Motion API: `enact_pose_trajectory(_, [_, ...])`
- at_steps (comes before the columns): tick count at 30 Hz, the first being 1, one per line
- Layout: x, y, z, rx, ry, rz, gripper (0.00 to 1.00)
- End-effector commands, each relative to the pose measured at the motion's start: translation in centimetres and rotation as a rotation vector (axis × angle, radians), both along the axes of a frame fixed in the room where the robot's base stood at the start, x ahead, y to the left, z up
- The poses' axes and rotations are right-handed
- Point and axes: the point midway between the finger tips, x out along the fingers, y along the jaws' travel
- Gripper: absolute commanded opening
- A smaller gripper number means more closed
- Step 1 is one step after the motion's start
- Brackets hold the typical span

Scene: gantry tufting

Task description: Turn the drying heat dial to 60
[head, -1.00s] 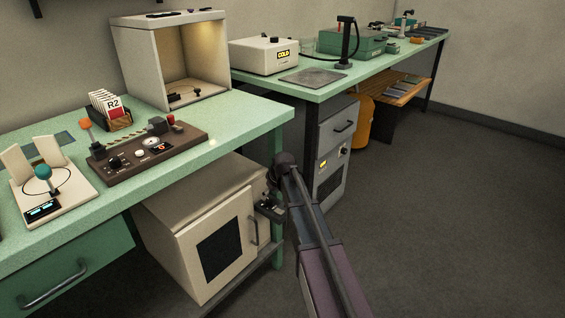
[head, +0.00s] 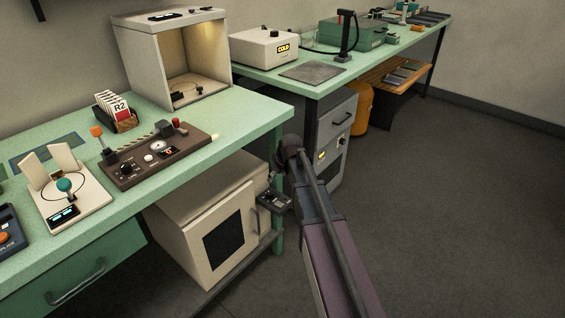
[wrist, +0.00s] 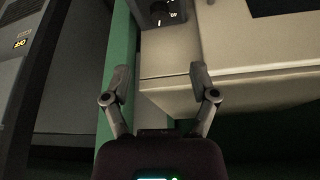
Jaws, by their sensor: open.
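The cream drying cabinet (head: 185,247) stands under the green bench, with a dark window in its door. In the wrist view, a dark panel with a round black dial (wrist: 157,11) and small white markings sits at the top edge, partly cut off. One marking looks like 40, but the full scale and the pointer's setting cannot be read. My gripper (wrist: 159,74) is open and empty, its fingers apart and below the dial in the picture. In the head view, my gripper (head: 273,201) is beside the cabinet's right front edge, and the dial cannot be made out there.
A green bench leg (head: 279,235) stands close beside my gripper. A grey drawer cabinet (head: 333,138) is under the second bench. A brown control box (head: 157,160) and a cream joystick stand (head: 85,205) are on the near bench. The floor at right is open.

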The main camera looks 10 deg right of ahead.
Motion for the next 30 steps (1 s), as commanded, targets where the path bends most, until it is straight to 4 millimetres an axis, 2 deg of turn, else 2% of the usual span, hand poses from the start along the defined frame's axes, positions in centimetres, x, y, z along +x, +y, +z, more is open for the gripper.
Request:
enact_pose_trajectory(1, [-0.3, -0.1, 0.9, 0.0, 0.0, 0.0, 0.76])
enact_pose_trajectory(30, [-7.1, 0.6, 8.1, -0.02, 0.169, 0.076, 0.76])
